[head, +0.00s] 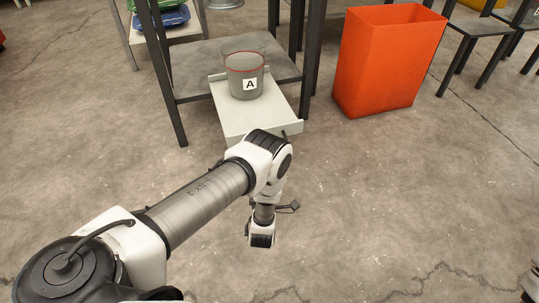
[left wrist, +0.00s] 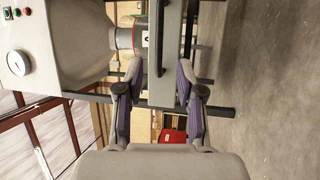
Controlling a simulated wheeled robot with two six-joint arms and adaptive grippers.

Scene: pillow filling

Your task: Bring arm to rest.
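My left arm (head: 205,200) reaches in from the lower left of the head view and bends down at its wrist (head: 262,225) over bare floor. My left gripper (left wrist: 159,75) shows in the left wrist view with its two fingers wide apart and nothing between them. Its fingers cannot be made out in the head view. The arm's elbow is in front of the near edge of a pale platform (head: 240,122) in the head view.
A grey bucket (head: 246,85) with a red rim and an "A" label stands on the platform, by a dark metal frame (head: 165,75). An orange bin (head: 380,60) stands to the right. A machine with a gauge (left wrist: 19,62) shows in the wrist view.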

